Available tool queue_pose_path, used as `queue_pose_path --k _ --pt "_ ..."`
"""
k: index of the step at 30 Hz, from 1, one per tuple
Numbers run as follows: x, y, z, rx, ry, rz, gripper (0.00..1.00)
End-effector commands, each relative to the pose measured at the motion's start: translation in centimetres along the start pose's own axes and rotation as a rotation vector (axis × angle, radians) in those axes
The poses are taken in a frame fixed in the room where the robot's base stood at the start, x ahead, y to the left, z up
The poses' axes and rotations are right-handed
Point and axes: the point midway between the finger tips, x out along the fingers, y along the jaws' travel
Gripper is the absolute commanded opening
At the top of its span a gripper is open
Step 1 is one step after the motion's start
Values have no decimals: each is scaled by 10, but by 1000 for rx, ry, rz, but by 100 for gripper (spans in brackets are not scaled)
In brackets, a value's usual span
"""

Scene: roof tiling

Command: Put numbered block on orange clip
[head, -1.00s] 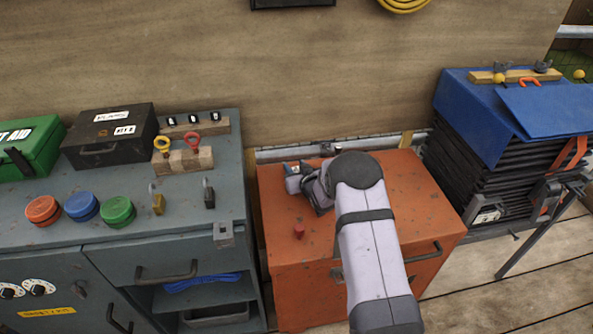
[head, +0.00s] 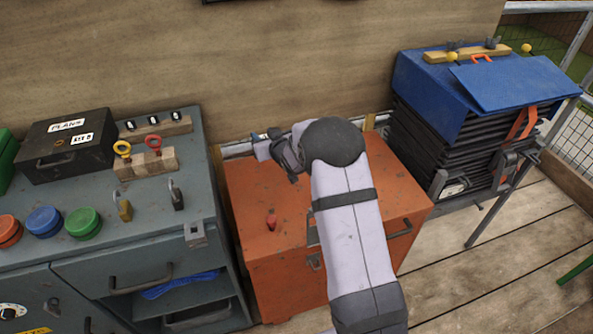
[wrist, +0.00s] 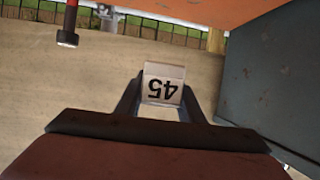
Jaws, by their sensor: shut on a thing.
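The numbered block (wrist: 163,84) is pale and shows a dark "45" upside down in the wrist view. My gripper (wrist: 162,98) is shut on it, one finger on each side. In the head view my gripper (head: 264,143) is above the back left of the orange chest, close to the wooden wall; the block is hard to make out there. The orange clip (head: 482,58) appears as a small orange loop at the back of the blue-covered stack, at the upper right, well apart from my gripper.
The orange chest (head: 260,195) has a red knob (head: 271,222) on top. A grey cabinet (head: 120,235) at left holds padlocks, coloured round caps and a black box (head: 66,140). A blue sheet (head: 515,88) lies over the dark stack at right.

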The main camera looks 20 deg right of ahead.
Motion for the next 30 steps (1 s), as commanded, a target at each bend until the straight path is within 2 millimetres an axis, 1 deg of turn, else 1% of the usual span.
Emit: queue_pose_path --k 5,8,9,11,12,14,15,17,18,21,23,25,27,30 --pt "-11 46 -8 26 1 63 13" --pt "-22 84 -12 48 1 116 13" --pt "-28 101 -14 58 1 140 13" --pt "-38 128 -15 74 1 179 13" --pt "-46 146 -15 85 0 205 13" --pt "-58 173 -13 102 -1 245 13" --pt "-66 190 -11 112 -2 270 13" --pt "-80 214 -8 126 -1 303 13" --pt "-90 228 -4 133 -2 318 13" --pt "-116 261 6 140 -3 337 13" --pt "-131 275 11 136 -2 327 13" --pt "-142 282 16 125 -2 301 13" --pt "-151 285 20 111 -2 265 13" --pt "-160 280 25 81 -1 192 13"
